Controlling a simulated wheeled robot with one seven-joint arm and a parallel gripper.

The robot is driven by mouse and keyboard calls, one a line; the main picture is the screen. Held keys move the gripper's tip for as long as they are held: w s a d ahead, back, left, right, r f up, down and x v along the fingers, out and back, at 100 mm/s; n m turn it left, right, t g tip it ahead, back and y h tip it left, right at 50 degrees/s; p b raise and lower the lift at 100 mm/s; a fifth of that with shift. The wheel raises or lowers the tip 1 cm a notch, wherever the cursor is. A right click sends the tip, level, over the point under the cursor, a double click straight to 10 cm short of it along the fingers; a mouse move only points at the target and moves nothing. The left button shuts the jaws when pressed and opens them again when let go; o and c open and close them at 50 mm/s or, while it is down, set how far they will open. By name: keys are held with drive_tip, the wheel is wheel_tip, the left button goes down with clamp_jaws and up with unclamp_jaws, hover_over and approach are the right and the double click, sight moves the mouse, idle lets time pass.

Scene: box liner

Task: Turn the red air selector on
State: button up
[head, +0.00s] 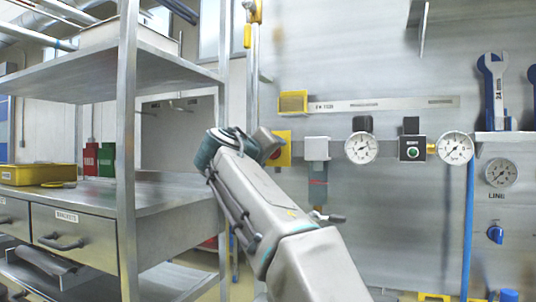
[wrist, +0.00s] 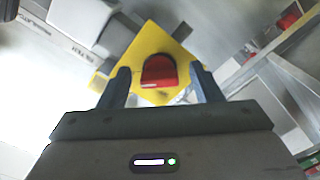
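The red air selector (wrist: 159,71) shows in the wrist view as a red knob on a yellow square plate (wrist: 140,53). It lies between and just beyond the two fingertips of my gripper (wrist: 163,80). The fingers are spread apart, with a gap on both sides of the knob, and hold nothing. In the head view the yellow plate (head: 283,150) shows in part behind the end of my arm. My arm hides the red knob and the gripper there.
A gauge (head: 362,148), a black valve box (head: 412,148) and another gauge (head: 456,148) line the wall rail to the right. A grey filter unit (head: 316,149) hangs close beside my arm. A steel shelf rack (head: 127,150) stands at the left.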

drive_tip(key=b+v, duration=0.1)
drive_tip(key=v, duration=1.2)
drive_tip(key=shift+s+b, duration=0.35)
drive_tip(key=shift+a, duration=0.1)
drive_tip(key=s+d+f+g+y+p, duration=0.1)
drive_tip(key=d+f+g+y+p, duration=0.1)
drive_tip(key=d+f+g+p, duration=0.95)
drive_tip(key=s+d+f+m+g+y+p, duration=0.1)
drive_tip(key=s+d+f+p, duration=0.2)
drive_tip(key=s+f+p, duration=0.1)
drive_tip(key=s+d+f+m+y+p, duration=0.1)
drive_tip(key=s+d+f+p, duration=0.3)
drive_tip(key=s, duration=0.5)
drive_tip(key=s+d+f+m+g+y+p, duration=0.1)
drive_tip(key=s+d+f+m+y+p, duration=0.1)
drive_tip(key=s+f, duration=0.4)
drive_tip(key=shift+s+d+f+m+g+p, duration=0.35)
drive_tip(key=shift+d+f+m+p, duration=0.2)
drive_tip(key=shift+d+p, duration=0.6)
drive_tip(key=shift+d, duration=0.1)
